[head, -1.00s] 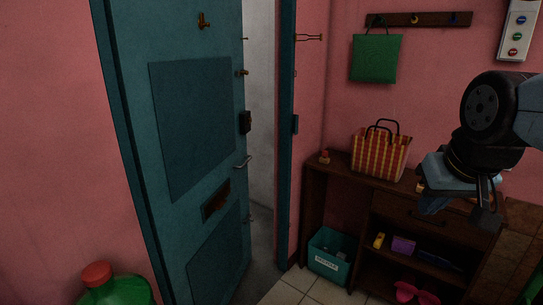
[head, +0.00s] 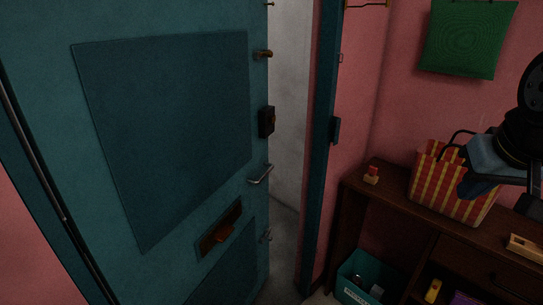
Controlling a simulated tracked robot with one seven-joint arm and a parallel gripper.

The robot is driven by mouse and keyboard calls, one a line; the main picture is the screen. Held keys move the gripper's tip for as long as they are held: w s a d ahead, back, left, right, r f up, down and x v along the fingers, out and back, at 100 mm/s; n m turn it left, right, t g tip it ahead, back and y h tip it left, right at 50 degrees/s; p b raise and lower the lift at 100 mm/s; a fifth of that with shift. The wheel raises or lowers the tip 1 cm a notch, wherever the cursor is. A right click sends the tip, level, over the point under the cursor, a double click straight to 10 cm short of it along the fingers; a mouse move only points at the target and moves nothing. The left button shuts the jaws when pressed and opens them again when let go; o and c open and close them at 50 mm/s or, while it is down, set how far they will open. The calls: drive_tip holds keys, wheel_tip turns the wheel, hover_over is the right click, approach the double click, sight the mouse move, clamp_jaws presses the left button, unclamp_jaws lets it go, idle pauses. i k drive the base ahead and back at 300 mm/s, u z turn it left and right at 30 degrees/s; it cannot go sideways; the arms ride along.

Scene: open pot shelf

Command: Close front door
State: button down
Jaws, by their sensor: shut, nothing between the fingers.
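The front door (head: 165,140) is a teal panelled door in the left half of the head view. It stands ajar, with a gap showing a pale grey wall beyond its free edge. Its metal lever handle (head: 261,174) is near that edge, below a dark lock box (head: 267,121). The teal door frame (head: 325,110) stands to the right of the gap. My gripper (head: 532,188) is at the right edge of the view, partly cut off, over the shelf unit and well apart from the door. It is shut and empty.
A dark wooden shelf unit (head: 395,197) stands right of the frame. On it are a red-and-yellow striped bag (head: 452,190) and a small red item (head: 371,175). A teal bin (head: 352,291) sits low beside it. A green bag (head: 466,38) hangs on the pink wall.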

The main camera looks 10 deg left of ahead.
sight(146, 122)
drive_tip(key=z, duration=0.1)
drive_tip(key=i, duration=0.9)
drive_tip(key=u, duration=0.8)
